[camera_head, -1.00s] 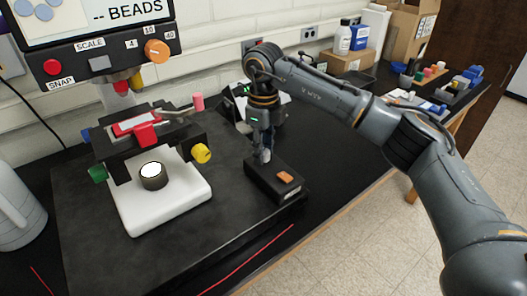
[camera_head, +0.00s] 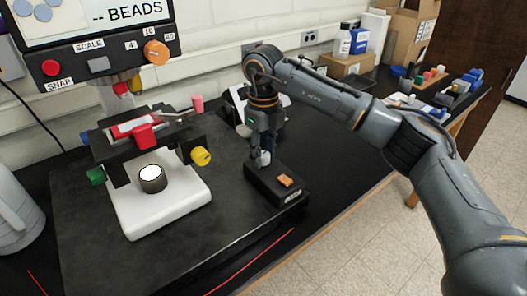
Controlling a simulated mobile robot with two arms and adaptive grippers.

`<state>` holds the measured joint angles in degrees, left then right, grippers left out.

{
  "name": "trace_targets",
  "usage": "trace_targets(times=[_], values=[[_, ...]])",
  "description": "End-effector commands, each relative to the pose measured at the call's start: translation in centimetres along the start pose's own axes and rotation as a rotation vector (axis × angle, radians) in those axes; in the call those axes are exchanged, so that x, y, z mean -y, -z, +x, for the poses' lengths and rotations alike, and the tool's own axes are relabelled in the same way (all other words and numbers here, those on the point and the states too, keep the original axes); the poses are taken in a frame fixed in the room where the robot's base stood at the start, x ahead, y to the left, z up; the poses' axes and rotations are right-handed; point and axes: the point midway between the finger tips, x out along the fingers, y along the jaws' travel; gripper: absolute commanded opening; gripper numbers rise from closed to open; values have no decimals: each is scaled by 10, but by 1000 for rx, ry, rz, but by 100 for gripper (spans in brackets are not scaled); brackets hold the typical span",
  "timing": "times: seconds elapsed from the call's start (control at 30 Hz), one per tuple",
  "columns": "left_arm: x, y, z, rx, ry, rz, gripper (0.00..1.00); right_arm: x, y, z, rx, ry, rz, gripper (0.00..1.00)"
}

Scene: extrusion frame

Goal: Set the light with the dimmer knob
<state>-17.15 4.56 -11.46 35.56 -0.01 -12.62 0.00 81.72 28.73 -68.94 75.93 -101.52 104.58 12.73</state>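A small black control box (camera_head: 280,196) with an orange rocker switch (camera_head: 286,181) sits at the right front of the dark base plate. My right gripper (camera_head: 263,158) points straight down over the back end of this box. A small grey piece shows at its fingertips; I cannot tell whether it is the dimmer knob or part of the fingers. The knob is not clearly seen, and neither is the finger gap. A round light (camera_head: 151,173) with a bright white top stands on the white microscope base (camera_head: 160,212). My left gripper is not in view.
A microscope stage with yellow (camera_head: 200,156) and green (camera_head: 96,176) knobs stands left of my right gripper. Above it hangs a screen (camera_head: 90,14) with an orange scale knob (camera_head: 157,54). Bottles and cardboard boxes (camera_head: 410,35) stand at the back right. The right front bench is clear.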

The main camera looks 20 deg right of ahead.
Motion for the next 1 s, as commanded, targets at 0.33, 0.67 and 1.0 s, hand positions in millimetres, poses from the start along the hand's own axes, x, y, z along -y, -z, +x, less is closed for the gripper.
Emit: trace_targets(times=[0.33, 0.67, 1.0], values=[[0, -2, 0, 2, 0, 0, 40, 0, 0, 0, 0, 0, -1, 54], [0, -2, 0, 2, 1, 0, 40, 0, -1, -44, 5, 2, -1, 54], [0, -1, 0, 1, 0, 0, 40, 0, -1, -107, 2, 0, -1, 54]])
